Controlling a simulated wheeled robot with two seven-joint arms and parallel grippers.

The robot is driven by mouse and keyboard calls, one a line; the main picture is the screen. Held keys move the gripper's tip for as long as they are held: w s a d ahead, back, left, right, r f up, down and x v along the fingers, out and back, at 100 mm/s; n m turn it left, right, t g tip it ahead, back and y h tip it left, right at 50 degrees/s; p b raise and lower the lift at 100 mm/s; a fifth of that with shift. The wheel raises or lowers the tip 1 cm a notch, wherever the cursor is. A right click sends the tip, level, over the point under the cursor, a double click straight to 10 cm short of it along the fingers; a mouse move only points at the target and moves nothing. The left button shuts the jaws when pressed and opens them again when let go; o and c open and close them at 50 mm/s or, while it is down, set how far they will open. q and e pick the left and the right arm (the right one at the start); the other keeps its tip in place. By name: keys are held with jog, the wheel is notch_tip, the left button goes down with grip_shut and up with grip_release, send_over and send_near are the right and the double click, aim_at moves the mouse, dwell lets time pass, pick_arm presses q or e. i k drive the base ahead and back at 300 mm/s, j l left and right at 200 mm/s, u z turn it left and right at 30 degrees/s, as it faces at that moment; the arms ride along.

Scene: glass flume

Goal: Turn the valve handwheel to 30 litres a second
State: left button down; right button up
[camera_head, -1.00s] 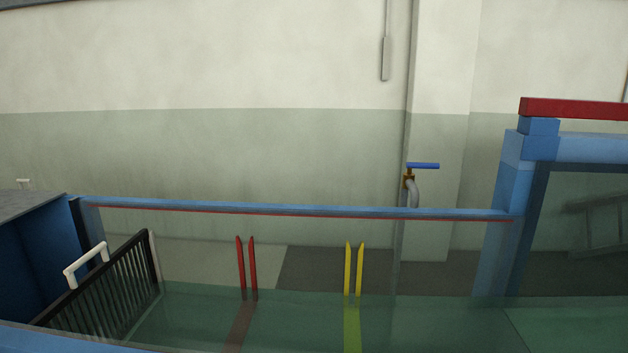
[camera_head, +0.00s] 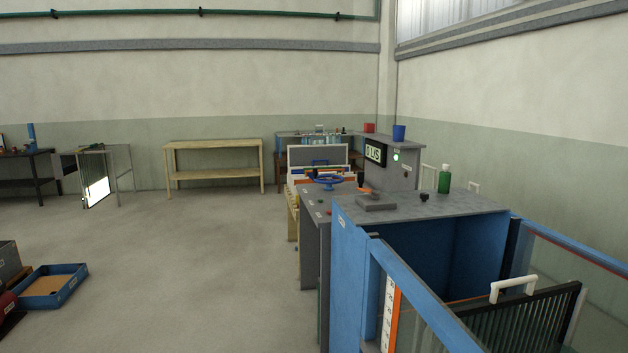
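A blue valve handwheel (camera_head: 327,177) stands at the far left side of the flume's head tank, some way off from me. A display (camera_head: 375,152) with pale green digits, seemingly "0 L/S", is set in a grey box on the tank top; it is angled and small, so I cannot be sure of the reading. A green light shows beside it. Neither of my grippers is in view.
The blue flume tank (camera_head: 345,270) and its glass channel fill the right side. A green bottle (camera_head: 444,179) stands on the grey top. A wooden table (camera_head: 213,146) stands by the back wall. A blue tray (camera_head: 50,288) lies at the left. The floor between is clear.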

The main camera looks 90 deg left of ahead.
aim_at(328, 181)
jog(key=u, duration=2.9)
jog(key=i+u, duration=0.35)
jog(key=i, duration=2.8)
